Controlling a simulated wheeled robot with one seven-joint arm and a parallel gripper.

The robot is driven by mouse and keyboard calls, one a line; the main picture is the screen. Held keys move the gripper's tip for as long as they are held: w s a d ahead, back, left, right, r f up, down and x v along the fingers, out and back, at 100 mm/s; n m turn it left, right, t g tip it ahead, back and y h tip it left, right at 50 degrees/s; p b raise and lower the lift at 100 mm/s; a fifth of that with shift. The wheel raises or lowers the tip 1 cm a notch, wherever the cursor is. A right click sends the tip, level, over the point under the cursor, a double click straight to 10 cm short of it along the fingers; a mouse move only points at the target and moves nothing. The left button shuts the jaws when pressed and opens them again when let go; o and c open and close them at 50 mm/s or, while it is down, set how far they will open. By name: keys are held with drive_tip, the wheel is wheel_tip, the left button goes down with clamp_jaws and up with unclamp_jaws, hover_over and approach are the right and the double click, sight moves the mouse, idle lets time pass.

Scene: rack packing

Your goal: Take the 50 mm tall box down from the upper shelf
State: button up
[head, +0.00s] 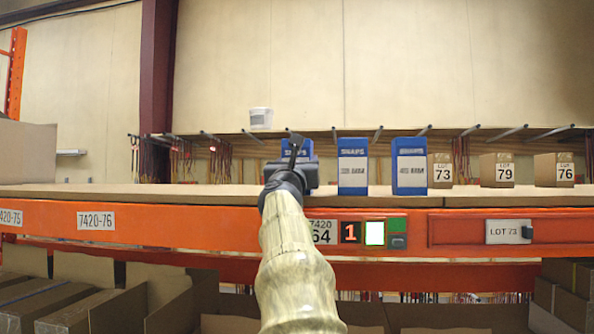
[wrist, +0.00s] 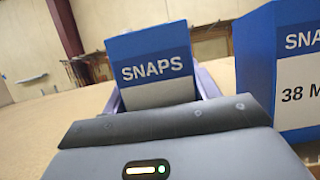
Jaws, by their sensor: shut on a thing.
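A blue and white box marked SNAPS (wrist: 155,62) stands between the fingers of my gripper (wrist: 162,90) in the wrist view. The gripper is shut on it. Its lower part is hidden by the gripper, so I cannot tell its height or whether it touches the shelf. In the head view my arm and gripper (head: 292,172) reach over the edge of the upper shelf (head: 130,190), and only the blue top of the held box (head: 306,149) shows. Two similar SNAPS boxes, a middle one (head: 353,166) and a right one (head: 409,167), stand to its right.
The middle SNAPS box is close beside my gripper; in the wrist view this neighbour (wrist: 290,75) reads "38 M", the rest cut off. Brown lot boxes (head: 497,170) stand farther right. The shelf left of my gripper is clear. An orange beam (head: 200,222) runs along the front.

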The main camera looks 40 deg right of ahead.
drive_tip(key=shift+r, duration=0.75)
drive_tip(key=shift+s+a, duration=0.1)
idle(0.4)
drive_tip(key=s+a+b, duration=0.3)
drive_tip(key=s+a, duration=0.8)
drive_tip(key=a, duration=0.1)
drive_tip(key=shift+a+b, duration=0.35)
drive_tip(key=shift+a, duration=0.05)
idle(1.2)
